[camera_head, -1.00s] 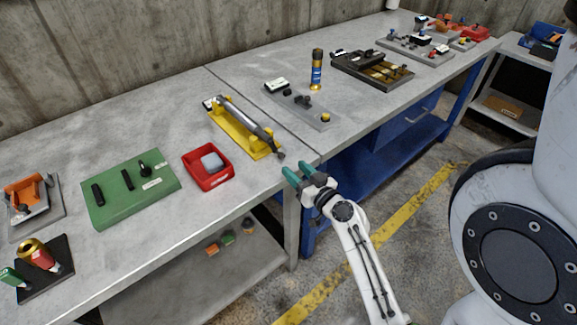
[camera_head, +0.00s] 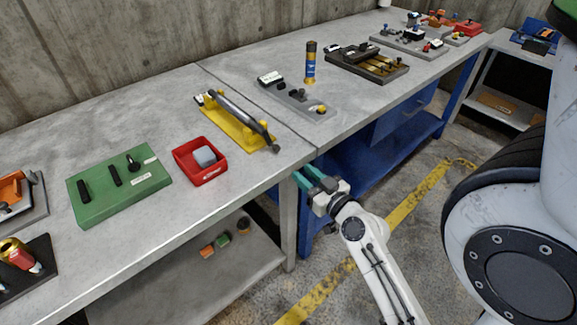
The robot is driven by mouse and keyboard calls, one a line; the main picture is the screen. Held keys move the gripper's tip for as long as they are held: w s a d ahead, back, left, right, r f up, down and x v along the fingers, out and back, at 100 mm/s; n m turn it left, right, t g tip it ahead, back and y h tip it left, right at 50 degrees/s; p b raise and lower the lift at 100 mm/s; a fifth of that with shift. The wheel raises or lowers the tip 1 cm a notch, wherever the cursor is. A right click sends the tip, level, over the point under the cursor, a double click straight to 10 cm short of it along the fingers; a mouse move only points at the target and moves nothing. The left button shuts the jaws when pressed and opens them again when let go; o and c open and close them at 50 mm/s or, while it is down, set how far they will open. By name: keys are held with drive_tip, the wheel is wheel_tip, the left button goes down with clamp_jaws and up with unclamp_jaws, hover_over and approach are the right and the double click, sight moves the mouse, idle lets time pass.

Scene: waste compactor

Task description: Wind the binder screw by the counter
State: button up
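A yellow bracket (camera_head: 240,133) holding a long grey cylinder (camera_head: 237,113) lies on the workbench. It could be the binder screw, but I cannot be sure. A small white block sits at its far left end, and a dark knob at its near right end (camera_head: 272,147). A white display-like block (camera_head: 270,78) stands on a grey plate behind it; I cannot read either block. My gripper (camera_head: 308,177), with green fingertips, is just off the bench's front edge, right of and nearer than the yellow bracket. Its fingers look apart, with nothing between them.
A red tray (camera_head: 199,176) with a grey block and a green board (camera_head: 118,188) with black handles lie left. A yellow-and-blue can (camera_head: 310,64) stands behind the grey plate (camera_head: 318,112). Bare bench top (camera_head: 230,210) lies in front of the tray.

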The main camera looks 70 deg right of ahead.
sight(278, 150)
drive_tip(key=w+d, duration=0.2)
drive_tip(key=w, duration=0.1)
drive_tip(key=w+d+n, duration=0.1)
drive_tip(key=w+d, duration=0.1)
drive_tip(key=w, duration=0.1)
drive_tip(key=w+d+n+p, duration=0.1)
drive_tip(key=w+d, duration=0.1)
drive_tip(key=w, duration=0.1)
drive_tip(key=shift+w+d+r, duration=0.1)
drive_tip(key=shift+d+r, duration=0.05)
idle(0.4)
clamp_jaws()
